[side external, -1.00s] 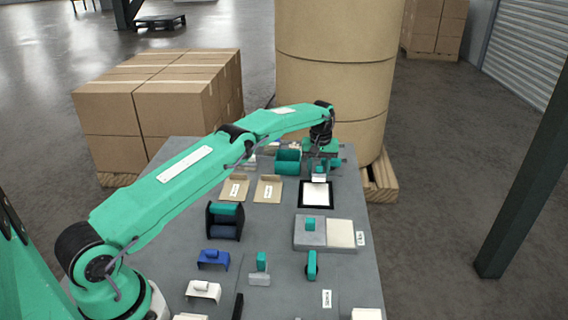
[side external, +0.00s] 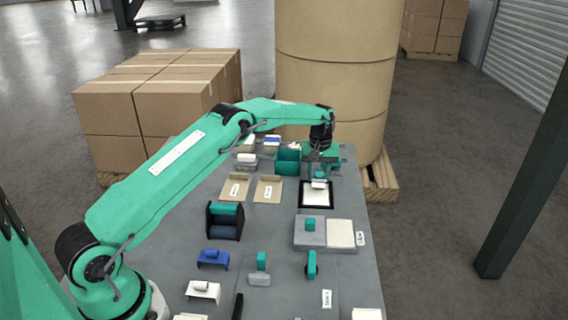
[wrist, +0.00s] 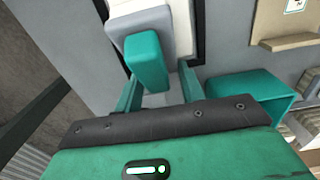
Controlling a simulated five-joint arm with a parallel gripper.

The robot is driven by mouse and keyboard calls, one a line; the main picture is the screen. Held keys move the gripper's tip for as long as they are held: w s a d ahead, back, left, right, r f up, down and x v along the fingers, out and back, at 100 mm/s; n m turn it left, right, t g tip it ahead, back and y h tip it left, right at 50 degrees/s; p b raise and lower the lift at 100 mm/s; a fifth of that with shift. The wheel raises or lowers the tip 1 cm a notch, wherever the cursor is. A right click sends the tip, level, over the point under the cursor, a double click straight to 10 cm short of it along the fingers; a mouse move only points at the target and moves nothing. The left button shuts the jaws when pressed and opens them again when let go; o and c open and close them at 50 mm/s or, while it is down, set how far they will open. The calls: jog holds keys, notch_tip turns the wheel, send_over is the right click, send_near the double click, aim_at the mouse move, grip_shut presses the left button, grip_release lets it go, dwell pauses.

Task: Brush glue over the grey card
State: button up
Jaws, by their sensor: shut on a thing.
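The card (side external: 314,198) is a pale, near-white square inside a black border on the grey table. My gripper (side external: 319,172) is over its far part, pointing down. It is shut on the brush (side external: 319,184), which shows as a small pale block at the card's far side. In the wrist view the brush has a teal handle (wrist: 147,60) between my fingers (wrist: 160,92), with a grey and white head beyond it. The brush's underside is hidden, so I cannot tell whether it touches the card or whether glue is on it.
A teal open box (side external: 287,168) stands just left of the card. Kraft trays (side external: 236,189) lie further left. A grey block with a teal knob (side external: 310,232) and a cream pad (side external: 341,233) sit nearer the camera. A big kraft roll (side external: 335,80) stands behind the table.

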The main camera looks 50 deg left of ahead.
aim_at(319, 181)
jog(key=shift+s+d+f, duration=0.15)
jog(key=shift+s+d, duration=1.1)
jog(key=shift+s, duration=0.05)
jog(key=shift+d, duration=0.1)
jog(key=shift+s+d+r, duration=0.2)
jog(key=shift+s+d, duration=0.95)
jog(key=shift+r, duration=0.1)
jog(key=shift+r, duration=2.95)
